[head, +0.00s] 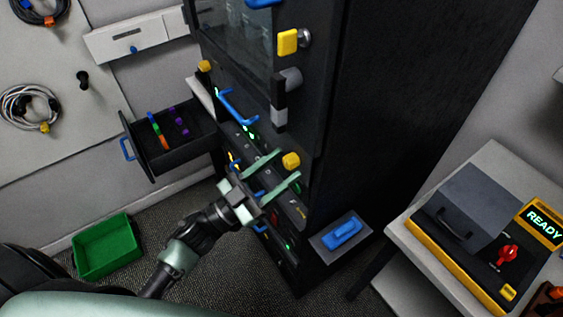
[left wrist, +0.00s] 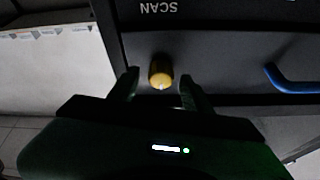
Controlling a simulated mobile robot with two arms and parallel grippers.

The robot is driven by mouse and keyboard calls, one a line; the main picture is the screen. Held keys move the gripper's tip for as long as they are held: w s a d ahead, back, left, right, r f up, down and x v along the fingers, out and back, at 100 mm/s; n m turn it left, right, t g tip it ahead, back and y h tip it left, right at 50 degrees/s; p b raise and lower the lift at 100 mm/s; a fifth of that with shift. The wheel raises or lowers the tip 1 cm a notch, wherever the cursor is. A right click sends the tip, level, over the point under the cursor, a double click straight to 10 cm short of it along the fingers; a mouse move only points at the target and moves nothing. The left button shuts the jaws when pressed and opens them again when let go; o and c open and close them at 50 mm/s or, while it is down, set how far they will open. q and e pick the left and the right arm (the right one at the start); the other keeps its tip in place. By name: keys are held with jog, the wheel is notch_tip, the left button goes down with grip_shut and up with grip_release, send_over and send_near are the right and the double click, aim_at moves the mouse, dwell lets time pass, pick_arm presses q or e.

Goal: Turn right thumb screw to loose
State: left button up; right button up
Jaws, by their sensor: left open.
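The right thumb screw (head: 291,160) is a yellow knob on the front of the dark rack, near its right edge. In the left wrist view the yellow knob (left wrist: 160,72) sits between the two fingertips, below a SCAN label seen upside down. My left gripper (head: 288,163) is open, its fingers on either side of the knob. A gap shows on both sides in the wrist view; I cannot tell how far the tips reach along it. Another yellow knob (head: 204,66) is higher at the rack's left. My right gripper is out of view.
A blue handle (left wrist: 290,82) is beside the knob on the panel. An open drawer (head: 165,140) sticks out at the rack's left. A green bin (head: 103,245) is on the floor. A side table with a READY device (head: 543,222) stands at the right.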

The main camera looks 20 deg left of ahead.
pick_arm(q)
jog(key=shift+w+d, duration=0.1)
jog(key=shift+w, duration=0.1)
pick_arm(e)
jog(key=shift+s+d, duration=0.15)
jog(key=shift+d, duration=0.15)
pick_arm(q)
grip_shut()
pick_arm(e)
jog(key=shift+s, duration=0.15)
